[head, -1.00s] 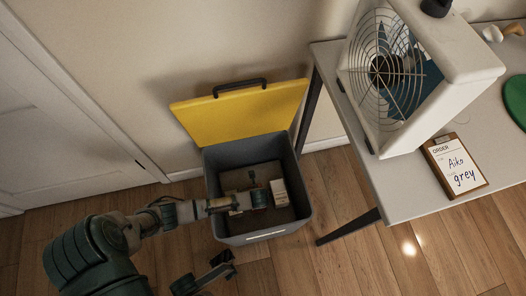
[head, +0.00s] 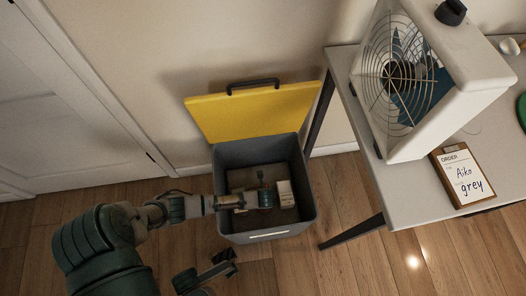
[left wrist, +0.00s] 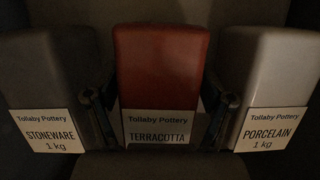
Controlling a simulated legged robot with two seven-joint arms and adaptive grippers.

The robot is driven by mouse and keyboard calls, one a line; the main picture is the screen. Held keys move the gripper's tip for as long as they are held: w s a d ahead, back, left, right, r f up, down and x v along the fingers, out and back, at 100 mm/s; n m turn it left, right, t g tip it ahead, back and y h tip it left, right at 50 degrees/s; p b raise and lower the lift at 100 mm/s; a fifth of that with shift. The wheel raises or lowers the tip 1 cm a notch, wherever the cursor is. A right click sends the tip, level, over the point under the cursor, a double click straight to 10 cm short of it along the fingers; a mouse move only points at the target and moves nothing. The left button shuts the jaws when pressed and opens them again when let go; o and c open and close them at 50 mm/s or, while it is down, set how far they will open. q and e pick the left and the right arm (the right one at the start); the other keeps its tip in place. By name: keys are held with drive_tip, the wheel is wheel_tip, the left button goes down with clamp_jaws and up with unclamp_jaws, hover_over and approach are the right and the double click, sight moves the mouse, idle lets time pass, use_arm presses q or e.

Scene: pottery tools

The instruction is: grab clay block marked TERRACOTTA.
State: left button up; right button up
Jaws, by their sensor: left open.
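The red-brown clay block labelled TERRACOTTA (left wrist: 160,70) stands in the middle of a row in the left wrist view. A dark grey STONEWARE block (left wrist: 45,75) is on its left and a pale PORCELAIN block (left wrist: 270,75) on its right. My left gripper (left wrist: 160,108) is open, with one finger on each side of the terracotta block, in the gaps between the blocks. In the head view my left gripper (head: 266,192) reaches down into the grey bin (head: 309,185) and hides the terracotta block. Part of my right gripper (head: 224,264) seems to show below the bin.
The bin's yellow lid (head: 255,112) stands open against the wall. A table (head: 405,205) to the right carries a fan box (head: 430,85) and an order clipboard (head: 462,178) reading "Aiko grey". A table leg stands close to the bin's right side. Wooden floor is clear in front.

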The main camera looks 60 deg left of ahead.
use_arm(q)
drive_tip(key=shift+a+f, duration=0.1)
drive_tip(key=shift+a, duration=0.1)
drive_tip(key=c, duration=1.5)
clamp_jaws()
drive_tip(key=shift+d, duration=0.1)
